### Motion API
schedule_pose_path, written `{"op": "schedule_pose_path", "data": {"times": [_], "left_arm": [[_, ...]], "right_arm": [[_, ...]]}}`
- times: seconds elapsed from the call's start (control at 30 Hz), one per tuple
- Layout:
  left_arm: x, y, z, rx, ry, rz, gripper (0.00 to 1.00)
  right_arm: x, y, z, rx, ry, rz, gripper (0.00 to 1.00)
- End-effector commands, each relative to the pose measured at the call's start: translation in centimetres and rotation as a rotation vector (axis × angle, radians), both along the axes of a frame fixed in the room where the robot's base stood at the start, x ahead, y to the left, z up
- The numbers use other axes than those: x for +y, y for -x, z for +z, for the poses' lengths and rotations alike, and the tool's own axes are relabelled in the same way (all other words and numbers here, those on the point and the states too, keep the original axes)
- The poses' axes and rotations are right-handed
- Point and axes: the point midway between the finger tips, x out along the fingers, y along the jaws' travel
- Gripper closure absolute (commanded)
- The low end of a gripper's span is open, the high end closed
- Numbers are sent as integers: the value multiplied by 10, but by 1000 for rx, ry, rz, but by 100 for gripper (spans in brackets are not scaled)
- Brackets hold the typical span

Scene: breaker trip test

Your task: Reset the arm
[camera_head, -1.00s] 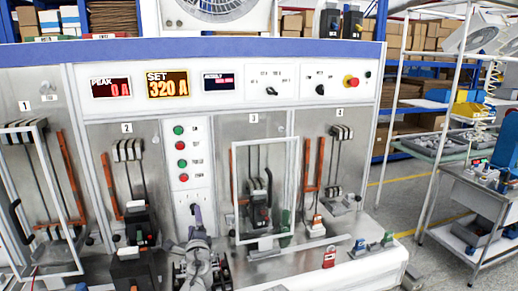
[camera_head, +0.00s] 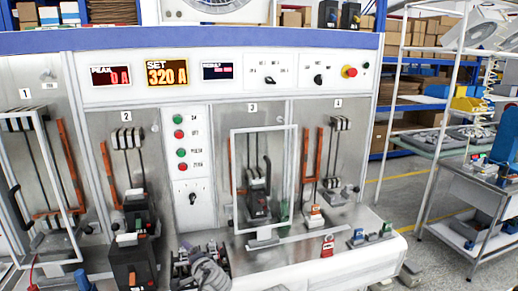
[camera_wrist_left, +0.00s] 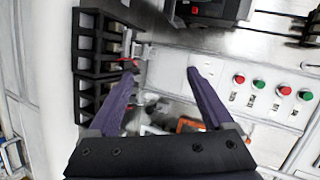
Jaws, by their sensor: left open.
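My left gripper (camera_head: 205,268) is low in front of the test bench in the head view, near the lower frame edge below the selector panel. Its two purple fingers (camera_wrist_left: 163,75) stand apart with nothing held between them in the left wrist view. A black slotted rack (camera_wrist_left: 88,60) shows beside the left finger, with small parts near it. The rotary knob (camera_head: 192,198) on the white panel is uncovered and apart from the gripper. My right gripper is not in view.
Bench bays hold breakers, including a black one in bay 2 (camera_head: 136,216) and another behind a clear guard frame (camera_head: 231,190) in bay 3. A red padlock (camera_head: 328,247) and small blue-based parts (camera_head: 370,238) sit on the ledge. A cart (camera_head: 480,185) stands right.

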Motion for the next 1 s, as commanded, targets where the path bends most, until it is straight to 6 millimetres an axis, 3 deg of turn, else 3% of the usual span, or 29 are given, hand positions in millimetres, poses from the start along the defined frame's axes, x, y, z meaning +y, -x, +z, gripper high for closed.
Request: {"op": "schedule_pose_path", "data": {"times": [0.03, 0.2, 0.3, 0.4, 0.5, 0.63, 1.0], "left_arm": [[-7, 14, -27, 37, 79, 43, 15], [-46, 79, -114, 255, 395, 231, 15], [-77, 122, -154, 411, 544, 325, 15], [-106, 162, -180, 558, 649, 395, 15], [-129, 194, -193, 679, 717, 443, 15], [-147, 219, -200, 777, 762, 476, 15], [-153, 227, -200, 812, 776, 489, 15]], "right_arm": [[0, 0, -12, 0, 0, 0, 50], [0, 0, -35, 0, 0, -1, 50], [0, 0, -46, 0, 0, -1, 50], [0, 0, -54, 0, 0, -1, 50], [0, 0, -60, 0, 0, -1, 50], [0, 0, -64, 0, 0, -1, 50], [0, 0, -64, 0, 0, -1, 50]]}}
